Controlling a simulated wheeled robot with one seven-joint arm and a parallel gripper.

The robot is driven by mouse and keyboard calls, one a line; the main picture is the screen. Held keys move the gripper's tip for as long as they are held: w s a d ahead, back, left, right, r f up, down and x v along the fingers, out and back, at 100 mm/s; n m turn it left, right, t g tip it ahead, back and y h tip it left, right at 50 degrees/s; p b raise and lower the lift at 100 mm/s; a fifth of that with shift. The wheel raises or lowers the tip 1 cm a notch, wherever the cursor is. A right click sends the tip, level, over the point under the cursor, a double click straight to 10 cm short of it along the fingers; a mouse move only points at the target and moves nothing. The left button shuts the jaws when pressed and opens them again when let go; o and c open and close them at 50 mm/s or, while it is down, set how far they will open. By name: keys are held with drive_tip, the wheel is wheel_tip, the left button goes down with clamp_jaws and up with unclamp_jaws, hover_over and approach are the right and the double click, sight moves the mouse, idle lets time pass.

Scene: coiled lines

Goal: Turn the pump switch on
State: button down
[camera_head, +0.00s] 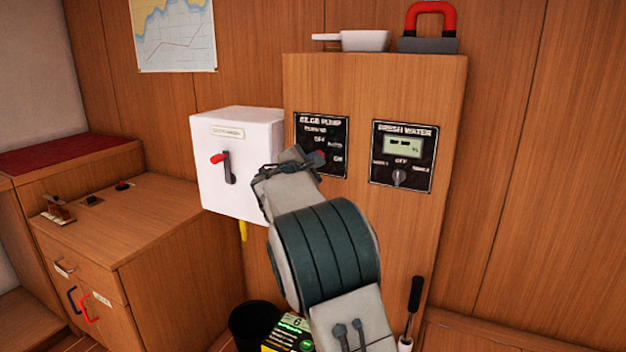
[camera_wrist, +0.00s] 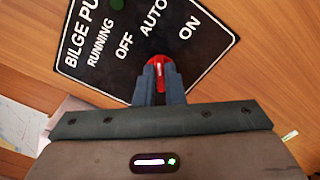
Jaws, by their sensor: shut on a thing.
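The bilge pump panel (camera_head: 306,126) is a black plate on the wooden cabinet front, marked RUNNING, OFF, AUTO and ON. It also fills the top of the wrist view (camera_wrist: 100,62). Its red rotary switch knob (camera_wrist: 159,64) sits below the AUTO mark in the wrist view. A white line on the knob runs roughly up towards AUTO; the fingers hide part of it. My gripper (camera_wrist: 159,77) is shut on this knob, one finger on each side. In the head view my gripper (camera_head: 316,158) covers most of the knob. A green lamp (camera_wrist: 117,4) shows by RUNNING.
A fresh water panel (camera_head: 420,172) with a dial is to the right. A white box (camera_head: 240,180) with a red-tipped lever (camera_head: 226,166) stands close on the left. A tray (camera_head: 365,41) and a red-handled item (camera_head: 428,44) lie on top. A black bin (camera_head: 250,325) is below.

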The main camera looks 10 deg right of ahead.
drive_tip(key=m+b, duration=0.7)
drive_tip(key=b, duration=0.3)
drive_tip(key=shift+f, duration=0.15)
drive_tip(key=shift+m, duration=0.4)
drive_tip(key=c, duration=1.5)
unclamp_jaws()
drive_tip(key=shift+a, duration=0.1)
drive_tip(key=shift+s, duration=0.1)
drive_tip(key=v, duration=1.3)
drive_tip(key=shift+s+a+b, duration=0.2)
drive_tip(key=shift+s+b, duration=0.1)
